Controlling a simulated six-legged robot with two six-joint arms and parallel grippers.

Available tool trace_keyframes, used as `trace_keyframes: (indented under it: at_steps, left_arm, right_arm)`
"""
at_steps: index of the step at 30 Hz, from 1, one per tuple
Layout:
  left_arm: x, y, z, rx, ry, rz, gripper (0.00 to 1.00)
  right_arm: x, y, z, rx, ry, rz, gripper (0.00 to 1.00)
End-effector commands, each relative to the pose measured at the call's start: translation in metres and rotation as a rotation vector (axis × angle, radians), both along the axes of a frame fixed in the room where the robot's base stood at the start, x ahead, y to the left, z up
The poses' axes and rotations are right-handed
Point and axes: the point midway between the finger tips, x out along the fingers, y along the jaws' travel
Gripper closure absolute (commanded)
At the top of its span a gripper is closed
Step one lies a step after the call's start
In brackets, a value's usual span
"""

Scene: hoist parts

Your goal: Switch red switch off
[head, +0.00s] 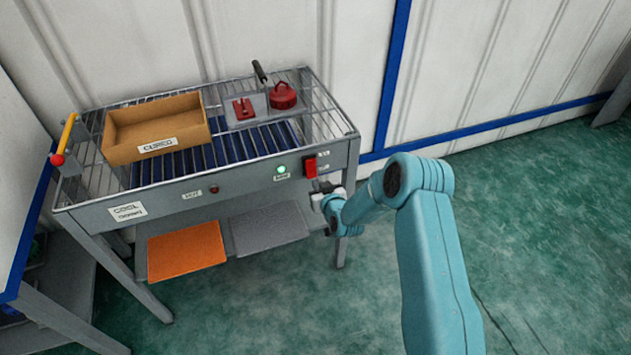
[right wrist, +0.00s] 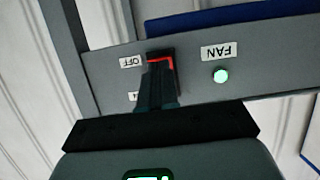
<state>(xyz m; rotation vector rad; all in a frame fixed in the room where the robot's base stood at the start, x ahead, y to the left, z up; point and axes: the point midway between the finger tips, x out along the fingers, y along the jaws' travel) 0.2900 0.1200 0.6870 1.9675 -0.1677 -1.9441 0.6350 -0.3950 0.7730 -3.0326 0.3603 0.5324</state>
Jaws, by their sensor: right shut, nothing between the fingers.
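The red switch (head: 310,166) sits on the front panel of the grey table, at its right end. In the right wrist view, which is turned upside down, only a red edge of the switch (right wrist: 163,59) shows beside the OFF label (right wrist: 131,62). My right gripper (head: 318,198) is just below the switch in the head view. Its closed dark fingers (right wrist: 158,82) cover most of the switch in the wrist view and hold nothing. I cannot tell whether the fingertips touch it. The green lamp (head: 281,170) is lit; it also glows in the wrist view (right wrist: 220,74). My left gripper is out of view.
The table carries an open brown box (head: 157,128), a red-lidded round part (head: 283,96) and a red block (head: 243,108). A lever with a red knob (head: 58,159) stands at the left. Floor to the right is clear.

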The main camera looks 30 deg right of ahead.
Motion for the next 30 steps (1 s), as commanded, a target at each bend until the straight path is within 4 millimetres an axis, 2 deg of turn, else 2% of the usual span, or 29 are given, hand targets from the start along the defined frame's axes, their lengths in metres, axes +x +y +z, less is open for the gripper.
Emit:
trace_keyframes:
  at_steps: [3,7,20,23,30]
  left_arm:
    - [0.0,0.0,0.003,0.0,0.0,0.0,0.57]
    - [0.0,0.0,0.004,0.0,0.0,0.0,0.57]
    - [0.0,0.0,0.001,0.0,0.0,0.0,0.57]
    - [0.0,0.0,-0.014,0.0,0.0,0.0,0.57]
    - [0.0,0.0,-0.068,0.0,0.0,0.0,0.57]
  right_arm:
    - [0.013,-0.003,-0.004,-0.001,0.0,0.001,1.0]
    - [0.021,-0.005,-0.008,-0.001,0.0,0.001,1.0]
    - [0.023,-0.005,-0.01,-0.002,-0.004,0.001,1.0]
    - [0.024,-0.006,-0.017,-0.008,-0.029,0.0,1.0]
    - [0.028,-0.006,-0.029,-0.04,-0.162,0.001,1.0]
